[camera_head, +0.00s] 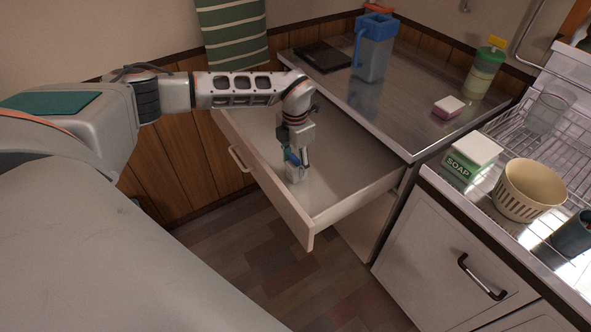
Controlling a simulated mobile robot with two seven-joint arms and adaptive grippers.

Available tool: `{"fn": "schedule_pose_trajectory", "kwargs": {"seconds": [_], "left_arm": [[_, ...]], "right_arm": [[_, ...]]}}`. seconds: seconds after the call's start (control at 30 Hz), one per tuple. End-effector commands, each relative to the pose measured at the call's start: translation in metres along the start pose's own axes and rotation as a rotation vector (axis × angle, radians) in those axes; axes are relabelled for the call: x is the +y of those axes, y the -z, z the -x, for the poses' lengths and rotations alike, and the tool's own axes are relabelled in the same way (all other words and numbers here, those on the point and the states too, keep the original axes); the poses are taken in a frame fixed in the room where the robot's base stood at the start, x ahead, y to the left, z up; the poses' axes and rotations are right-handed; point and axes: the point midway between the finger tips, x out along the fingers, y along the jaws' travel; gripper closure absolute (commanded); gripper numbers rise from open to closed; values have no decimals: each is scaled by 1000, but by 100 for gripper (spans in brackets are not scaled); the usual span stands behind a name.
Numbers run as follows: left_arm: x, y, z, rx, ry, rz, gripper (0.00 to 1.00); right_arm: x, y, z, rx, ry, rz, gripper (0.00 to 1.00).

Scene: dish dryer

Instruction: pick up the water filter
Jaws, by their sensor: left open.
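A small whitish piece with a blue-green part (294,173) shows at my left gripper's fingers inside the open drawer; it may be the water filter, but it is too small to tell. My left gripper (297,166) points down into the drawer (340,190), with its fingers apart and at this piece. Whether they touch it is unclear. A clear pitcher (373,55) with a blue lid and handle stands upright on the metal counter behind, away from the gripper. My right gripper is not in view.
The metal counter (400,110) overhangs the drawer's right side. A pink-and-white sponge (448,107), a green soap bottle (483,75) and a black tray (324,57) are on it. A soap box (471,157), a cream basket (527,191) and a wire rack are at right.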

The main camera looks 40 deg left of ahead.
Motion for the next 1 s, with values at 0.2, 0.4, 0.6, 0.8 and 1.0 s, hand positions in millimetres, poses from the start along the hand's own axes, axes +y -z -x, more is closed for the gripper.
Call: {"fn": "schedule_pose_trajectory", "kwargs": {"seconds": [0.2, 0.4, 0.6, 0.8, 1.0], "left_arm": [[0, 2, -34, 6, 2, 1, 51], [1, 1, -33, 2, 0, 0, 51], [1, 1, -33, 2, 0, 0, 92], [1, 2, -33, 2, 1, 0, 94], [1, 1, -30, 2, 0, 0, 94]], "right_arm": [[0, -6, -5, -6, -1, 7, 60], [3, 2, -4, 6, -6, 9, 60], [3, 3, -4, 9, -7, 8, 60], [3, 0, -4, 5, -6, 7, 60], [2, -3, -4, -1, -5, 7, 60]]}}
